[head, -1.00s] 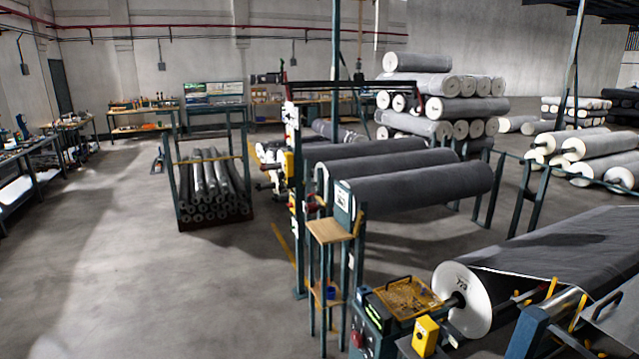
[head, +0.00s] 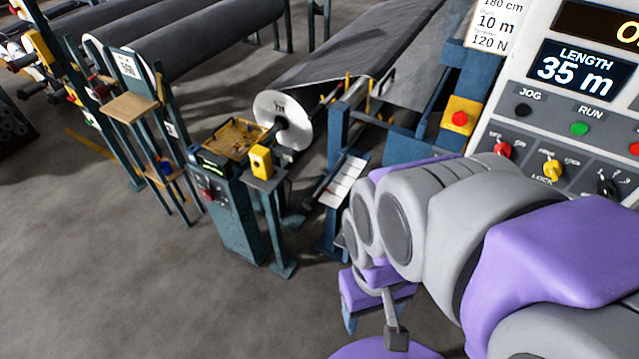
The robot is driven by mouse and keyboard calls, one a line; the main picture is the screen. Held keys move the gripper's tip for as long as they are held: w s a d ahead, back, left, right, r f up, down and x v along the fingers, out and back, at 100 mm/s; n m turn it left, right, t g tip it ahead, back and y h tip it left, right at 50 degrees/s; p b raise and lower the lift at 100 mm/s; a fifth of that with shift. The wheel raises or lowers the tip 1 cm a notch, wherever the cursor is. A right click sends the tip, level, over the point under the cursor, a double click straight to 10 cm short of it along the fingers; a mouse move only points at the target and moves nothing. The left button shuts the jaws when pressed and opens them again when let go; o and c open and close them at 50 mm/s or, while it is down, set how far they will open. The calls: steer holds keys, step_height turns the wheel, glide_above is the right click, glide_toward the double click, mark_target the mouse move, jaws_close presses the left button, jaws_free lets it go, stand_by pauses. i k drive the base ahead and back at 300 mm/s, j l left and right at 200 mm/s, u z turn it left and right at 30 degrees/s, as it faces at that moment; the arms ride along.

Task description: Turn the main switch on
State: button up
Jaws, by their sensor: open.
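A control panel (head: 480,142) with a white upper face stands at the right edge in the head view. A red rotary knob (head: 503,149) sits low on it, with small labels either side that look like off and on; its exact setting is too small to tell. A yellow knob (head: 551,169) marked LOCK and a black knob (head: 607,185) follow to its right. My arm covers the panel's lower part. My gripper (head: 373,324) hangs at the arm's far end, below and left of the knobs, open and apart from the panel; no object shows in it.
A green RUN button (head: 579,129) and a black JOG button (head: 523,109) sit above the knobs. A red emergency button (head: 460,118) on yellow is left of the panel. A machine post (head: 240,215) with a tray stands left. Floor at lower left is clear.

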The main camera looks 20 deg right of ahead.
mark_target(503, 149)
steer(key=z, duration=1.9)
